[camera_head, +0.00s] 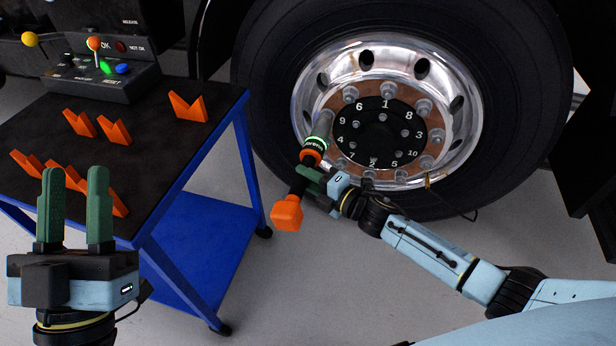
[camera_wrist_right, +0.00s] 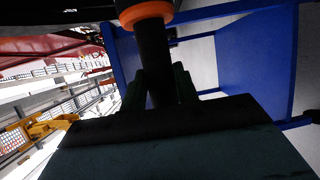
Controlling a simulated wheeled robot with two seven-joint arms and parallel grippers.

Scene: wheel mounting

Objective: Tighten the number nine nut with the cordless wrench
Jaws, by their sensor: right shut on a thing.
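The cordless wrench (camera_head: 298,186) has a black handle, an orange battery block (camera_head: 287,213) and an orange collar with a lit green ring. My right gripper (camera_head: 312,181) is shut on its handle. The right wrist view also shows the handle (camera_wrist_right: 153,55) between the green fingers (camera_wrist_right: 160,90). The wrench head (camera_head: 315,146) is at the wheel's left side, below the number 9 label (camera_head: 342,121). The nut by the 9 (camera_head: 326,116) shows above the head. I cannot tell whether the head touches a nut. My left gripper (camera_head: 75,178) is open and empty, pointing up.
The truck wheel (camera_head: 458,110) has a chrome rim and a numbered black hub plate (camera_head: 378,130). A blue-framed table (camera_head: 160,165) with a dark top stands at left. It carries several orange V-shaped holders (camera_head: 188,107) and a control box (camera_head: 100,80). Grey floor is free between them.

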